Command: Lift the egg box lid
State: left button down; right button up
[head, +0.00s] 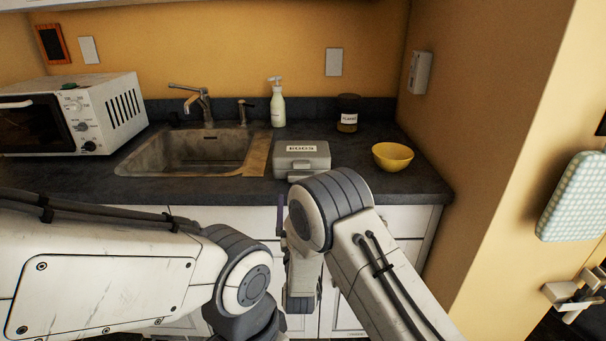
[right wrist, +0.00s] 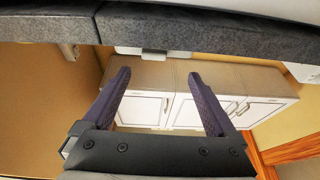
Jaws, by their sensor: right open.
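The grey egg box (head: 302,161) sits on the dark counter, right of the sink, with a white EGGS label on its lid (head: 302,149). The lid looks closed. My right arm rises in front of the counter, just below the box in the head view. My right gripper (right wrist: 158,74) is open and empty in the right wrist view, with its two dark fingers apart. In the head view it is mostly hidden by my arm.
A yellow bowl (head: 393,156) stands right of the box, with a dark-lidded jar (head: 348,115) behind it. A soap bottle (head: 277,104) stands by the sink (head: 190,151). A microwave (head: 77,112) is at the left. The counter edge (right wrist: 200,38) crosses the wrist view.

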aim_at(301, 168)
jog(key=shift+t, duration=0.3)
jog(key=x, duration=0.3)
jog(key=p+x, duration=0.1)
jog(key=x, duration=0.2)
jog(key=d+x, duration=0.1)
jog(key=x, duration=0.2)
jog(key=shift+w+r, duration=0.2)
jog(key=shift+w, duration=0.5)
jog(key=shift+p, duration=0.3)
grip_shut()
